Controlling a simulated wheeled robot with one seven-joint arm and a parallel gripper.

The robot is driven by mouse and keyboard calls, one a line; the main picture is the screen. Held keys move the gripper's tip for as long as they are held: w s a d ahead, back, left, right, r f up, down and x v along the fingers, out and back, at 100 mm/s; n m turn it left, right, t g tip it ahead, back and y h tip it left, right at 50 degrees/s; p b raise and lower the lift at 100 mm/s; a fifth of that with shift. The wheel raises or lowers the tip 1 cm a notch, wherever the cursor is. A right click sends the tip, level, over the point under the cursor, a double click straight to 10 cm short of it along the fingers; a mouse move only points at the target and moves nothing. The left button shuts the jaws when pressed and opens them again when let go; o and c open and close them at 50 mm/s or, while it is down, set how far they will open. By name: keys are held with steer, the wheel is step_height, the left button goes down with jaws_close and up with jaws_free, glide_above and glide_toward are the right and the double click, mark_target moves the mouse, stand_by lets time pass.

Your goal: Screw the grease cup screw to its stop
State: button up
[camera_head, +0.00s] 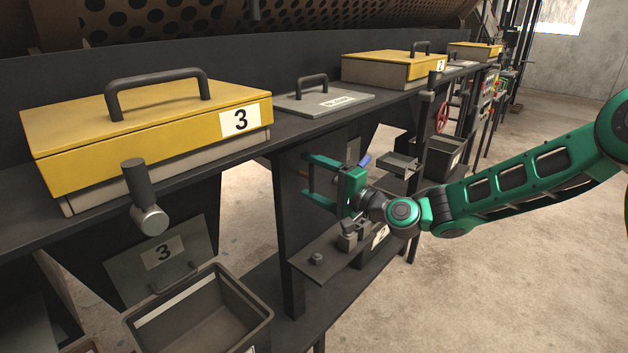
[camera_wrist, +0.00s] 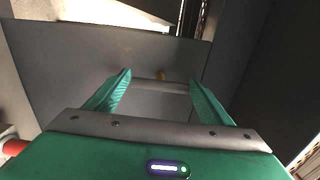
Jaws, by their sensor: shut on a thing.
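My gripper (camera_head: 318,180) is in the middle of the head view, its green fingers pointing left toward a dark upright panel. The fingers stand well apart, and I cannot make out what they are shut on. In the wrist view my gripper (camera_wrist: 160,85) faces a grey panel (camera_wrist: 70,70); a paler grey area shows between the fingers. I cannot clearly identify the grease cup screw in the head view.
A narrow shelf (camera_head: 325,268) with small metal fittings lies below my gripper. Yellow lidded box 3 (camera_head: 135,128) and a grey hatch (camera_head: 325,102) sit on the dark ledge above. An open bin (camera_head: 205,318) stands at lower left. The floor (camera_head: 500,260) at right is clear.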

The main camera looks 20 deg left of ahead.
steer(key=o, duration=1)
steer(key=shift+w+d+f, duration=0.15)
steer(key=shift+f, duration=0.05)
steer(key=shift+o, duration=0.2)
steer(key=shift+r, duration=0.1)
steer(key=v, duration=1)
steer(key=shift+d, duration=0.35)
